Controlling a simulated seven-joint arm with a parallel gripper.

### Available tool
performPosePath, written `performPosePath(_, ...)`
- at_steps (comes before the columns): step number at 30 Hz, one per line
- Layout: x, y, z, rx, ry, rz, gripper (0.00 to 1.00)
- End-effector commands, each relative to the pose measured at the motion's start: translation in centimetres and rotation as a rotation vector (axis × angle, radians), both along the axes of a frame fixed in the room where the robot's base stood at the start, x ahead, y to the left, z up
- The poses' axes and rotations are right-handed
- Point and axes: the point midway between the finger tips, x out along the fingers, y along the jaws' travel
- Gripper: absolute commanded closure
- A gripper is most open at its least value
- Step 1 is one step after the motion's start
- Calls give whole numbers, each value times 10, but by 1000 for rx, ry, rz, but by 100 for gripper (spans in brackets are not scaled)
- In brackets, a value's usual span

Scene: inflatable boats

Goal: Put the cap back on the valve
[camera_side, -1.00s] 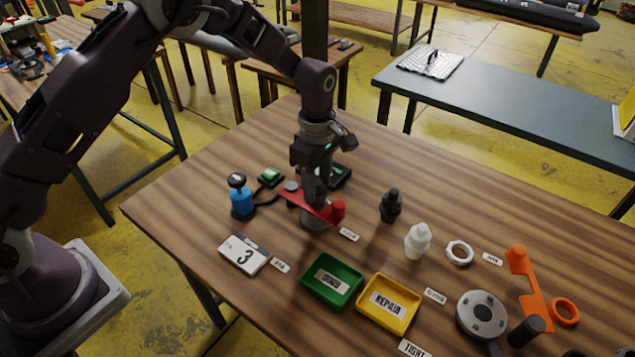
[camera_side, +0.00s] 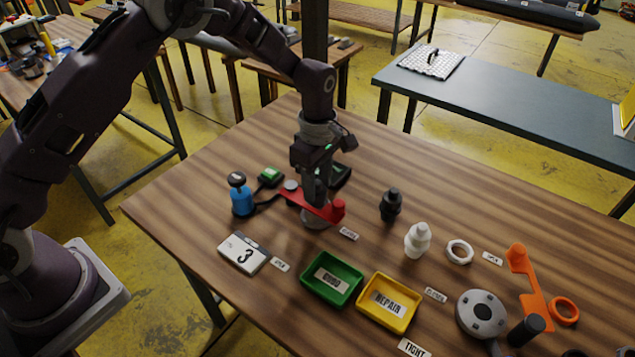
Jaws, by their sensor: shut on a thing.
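My gripper (camera_side: 316,198) points down over a low grey round valve body (camera_side: 314,219) on the wooden table. Its fingers are closed at the red cap piece (camera_side: 326,210), a flat red strap with a raised red knob at its right end. The strap lies across the top of the grey body, and the fingers hide its middle. I cannot tell exactly which part of it the fingers hold, or whether it is seated on the body or just above it.
Black (camera_side: 390,205) and white (camera_side: 417,240) fittings stand right. Green (camera_side: 332,297) and yellow (camera_side: 375,318) trays lie in front. A white ring (camera_side: 459,252) and an orange strap (camera_side: 531,287) lie farther right.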

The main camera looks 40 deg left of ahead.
Motion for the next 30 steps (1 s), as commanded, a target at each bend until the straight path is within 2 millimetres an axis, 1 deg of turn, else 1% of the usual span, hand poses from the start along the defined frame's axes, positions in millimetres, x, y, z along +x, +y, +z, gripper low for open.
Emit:
performPosePath(5,0,0,0,0,0,0,100)
performPosePath(6,0,0,0,0,0,0,56)
performPosePath(8,0,0,0,-1,0,0,44)
performPosePath(9,0,0,0,-1,0,0,36)
performPosePath(10,0,0,0,-1,0,0,34)
performPosePath(16,0,0,0,-1,0,0,34)
performPosePath(17,0,0,0,-1,0,0,31)
performPosePath(18,0,0,0,-1,0,0,23)
performPosePath(20,0,0,0,-1,0,0,13)
performPosePath(30,0,0,3,-1,-1,0,13)
